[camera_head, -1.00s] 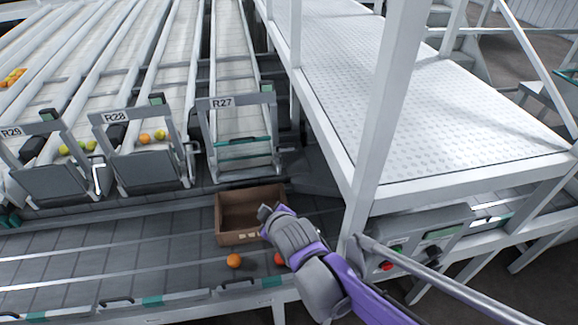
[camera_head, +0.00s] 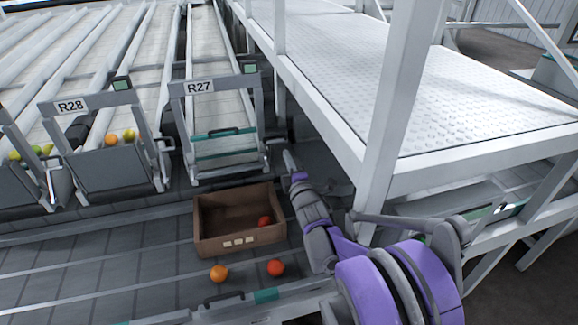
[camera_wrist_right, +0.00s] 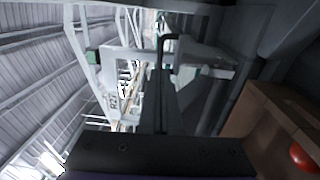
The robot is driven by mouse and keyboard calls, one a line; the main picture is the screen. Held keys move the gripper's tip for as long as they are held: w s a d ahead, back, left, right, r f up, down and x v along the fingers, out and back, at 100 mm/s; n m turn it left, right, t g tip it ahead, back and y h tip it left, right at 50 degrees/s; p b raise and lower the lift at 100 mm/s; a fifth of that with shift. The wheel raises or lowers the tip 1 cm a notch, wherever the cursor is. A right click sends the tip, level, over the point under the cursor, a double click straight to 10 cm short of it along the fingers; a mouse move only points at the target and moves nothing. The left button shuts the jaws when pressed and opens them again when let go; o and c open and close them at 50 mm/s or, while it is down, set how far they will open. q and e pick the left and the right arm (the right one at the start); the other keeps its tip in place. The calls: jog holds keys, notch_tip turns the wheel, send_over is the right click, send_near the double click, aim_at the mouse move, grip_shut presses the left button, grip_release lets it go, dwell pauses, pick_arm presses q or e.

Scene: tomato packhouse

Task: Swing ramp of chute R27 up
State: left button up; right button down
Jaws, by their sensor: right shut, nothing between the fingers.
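Chute R27 (camera_head: 199,87) is in the upper middle of the head view, its label on the frame's top bar. Its ramp (camera_head: 225,166) lies inside the frame, with teal strips across it and a dark handle (camera_head: 224,132) on the upper strip. I cannot tell the ramp's exact tilt. My right gripper (camera_head: 288,160) is shut and empty, just right of the chute's lower right corner. In the right wrist view its fingers (camera_wrist_right: 160,95) point at the chute frame, where a dark hooked bar (camera_wrist_right: 166,42) shows beyond the tips. My left gripper is out of view.
An open cardboard box (camera_head: 212,242) with a red tomato (camera_head: 264,221) stands on the belt below the chute. Two tomatoes (camera_head: 218,273) (camera_head: 276,267) lie in front of it. Chute R28 (camera_head: 70,106) is to the left. The metal walkway (camera_head: 420,110) and its posts bound the right.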

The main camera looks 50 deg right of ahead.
aim_at(277, 135)
jog(key=b+x, duration=0.1)
jog(key=x, duration=0.8)
jog(key=shift+w+d, duration=0.15)
jog(key=shift+w, duration=0.15)
